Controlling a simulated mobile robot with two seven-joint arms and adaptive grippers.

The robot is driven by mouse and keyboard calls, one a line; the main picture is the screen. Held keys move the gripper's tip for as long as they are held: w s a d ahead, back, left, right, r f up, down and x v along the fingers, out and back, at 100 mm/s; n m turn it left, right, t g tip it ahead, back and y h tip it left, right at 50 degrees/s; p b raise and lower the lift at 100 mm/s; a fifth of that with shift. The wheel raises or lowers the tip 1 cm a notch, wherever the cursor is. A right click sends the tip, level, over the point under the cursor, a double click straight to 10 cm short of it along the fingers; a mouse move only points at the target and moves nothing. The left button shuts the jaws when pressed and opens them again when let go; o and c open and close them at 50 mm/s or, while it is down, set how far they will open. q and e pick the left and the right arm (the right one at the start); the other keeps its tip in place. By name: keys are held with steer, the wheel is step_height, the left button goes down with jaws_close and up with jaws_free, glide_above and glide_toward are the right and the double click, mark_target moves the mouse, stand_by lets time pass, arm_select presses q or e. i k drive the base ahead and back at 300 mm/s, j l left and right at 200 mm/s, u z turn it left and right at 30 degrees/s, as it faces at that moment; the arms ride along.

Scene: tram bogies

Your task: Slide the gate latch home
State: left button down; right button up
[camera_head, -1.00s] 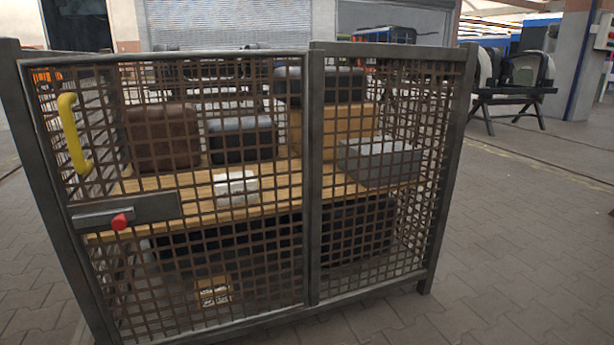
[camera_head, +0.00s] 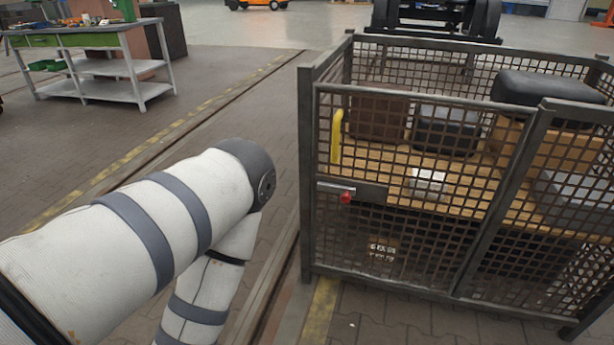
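The gate latch (camera_head: 368,193) is a flat grey metal bar with a red knob (camera_head: 346,197), on the left part of the mesh gate (camera_head: 400,222). A yellow handle (camera_head: 336,137) stands upright above the latch near the gate's left post. The gate looks closed against the frame. I cannot tell how far the bolt reaches. My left arm comes in from the left and bends downward at the lower middle, left of the cage and apart from it. My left gripper is below the picture edge. My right gripper is not in view.
The cage (camera_head: 306,170) holds a brown case (camera_head: 377,118), dark cases and boxes on a wooden shelf (camera_head: 388,165). A workbench (camera_head: 100,60) stands at the back left. A floor rail (camera_head: 270,285) runs left of the cage. The paved floor between is clear.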

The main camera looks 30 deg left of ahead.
mark_target(347, 192)
steer(key=u, duration=0.65)
steer(key=i+j+z, duration=0.15)
steer(key=i, duration=0.2)
steer(key=i+j+z, duration=0.15)
steer(key=i, duration=0.2)
